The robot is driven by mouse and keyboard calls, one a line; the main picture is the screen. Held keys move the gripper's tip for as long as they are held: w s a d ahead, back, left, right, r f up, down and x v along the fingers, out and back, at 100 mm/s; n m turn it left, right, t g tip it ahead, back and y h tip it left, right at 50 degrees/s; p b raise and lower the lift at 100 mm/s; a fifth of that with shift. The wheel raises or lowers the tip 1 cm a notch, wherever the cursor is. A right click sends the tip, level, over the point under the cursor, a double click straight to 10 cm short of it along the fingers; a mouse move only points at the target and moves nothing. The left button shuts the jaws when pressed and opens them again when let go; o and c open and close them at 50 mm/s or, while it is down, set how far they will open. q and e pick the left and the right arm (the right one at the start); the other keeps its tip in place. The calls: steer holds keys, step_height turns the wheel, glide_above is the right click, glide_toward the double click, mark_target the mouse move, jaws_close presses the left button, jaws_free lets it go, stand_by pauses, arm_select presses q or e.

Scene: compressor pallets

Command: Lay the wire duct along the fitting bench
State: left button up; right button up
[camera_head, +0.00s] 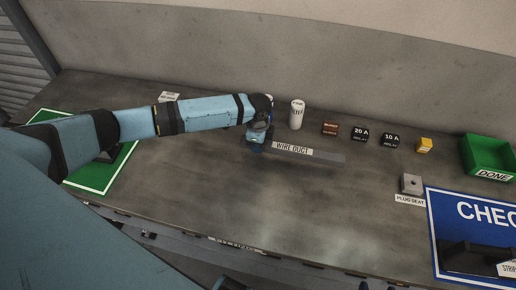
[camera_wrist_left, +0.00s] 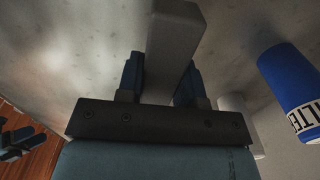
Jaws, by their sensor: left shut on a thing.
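The wire duct (camera_head: 326,157) is a straight grey bar at the middle of the bench (camera_head: 190,190), running to the right from my left gripper (camera_head: 257,143). A white "WIRE DUCT" label shows along it. In the left wrist view, my left gripper (camera_wrist_left: 162,82) is shut on the grey duct (camera_wrist_left: 171,40), with a dark blue finger on each side. The gripped end is hidden by the gripper in the head view. I cannot tell whether the duct touches the bench or hangs just above it.
Behind the duct stand a white-labelled cylinder (camera_head: 297,114), a brown block (camera_head: 330,129), two black relays (camera_head: 360,134) and a yellow block (camera_head: 424,145). At right are the plug seat (camera_head: 411,183), green DONE bin (camera_head: 488,157) and blue mat (camera_head: 465,205). The front middle is clear.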

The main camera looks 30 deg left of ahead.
arm_select(q)
steer(key=shift+f, duration=1.65)
steer(key=shift+f, duration=0.15)
steer(key=o, duration=1)
step_height(320, 180, up, 12)
steer(key=shift+r, duration=0.2)
